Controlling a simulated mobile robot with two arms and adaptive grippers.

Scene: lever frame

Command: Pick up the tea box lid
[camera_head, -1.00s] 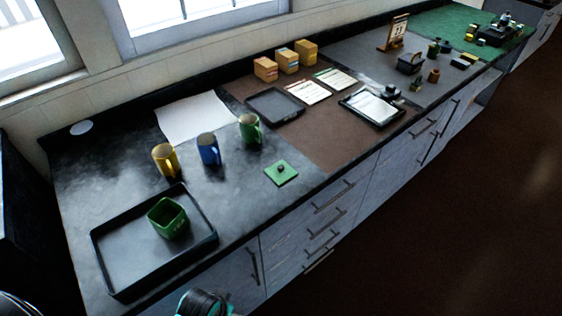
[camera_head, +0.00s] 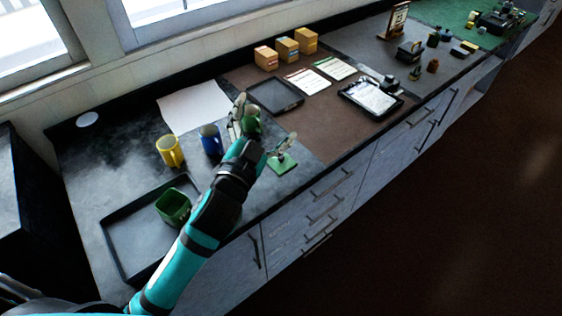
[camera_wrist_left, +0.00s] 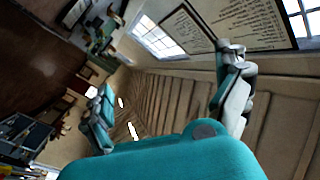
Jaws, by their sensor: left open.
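The tea box lid (camera_head: 279,168) is a small green square plate lying on the dark counter near its front edge. The green square tea box (camera_head: 173,207) stands in the black tray at the left. My left gripper (camera_head: 262,126) is open and empty above the counter, beside the green mug. One finger overlaps the lid and its knob in the head view; I cannot tell if it touches. Both spread fingers show in the left wrist view (camera_wrist_left: 168,98), with nothing between them; the lid is not seen there. My right gripper is not in view.
The green mug (camera_head: 253,123) is partly hidden behind my gripper. A blue mug (camera_head: 210,142) and a yellow mug (camera_head: 169,150) stand to its left. The black tray (camera_head: 112,220) is partly behind my arm. A dark tray (camera_head: 275,97) and a tablet (camera_head: 370,100) lie farther right.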

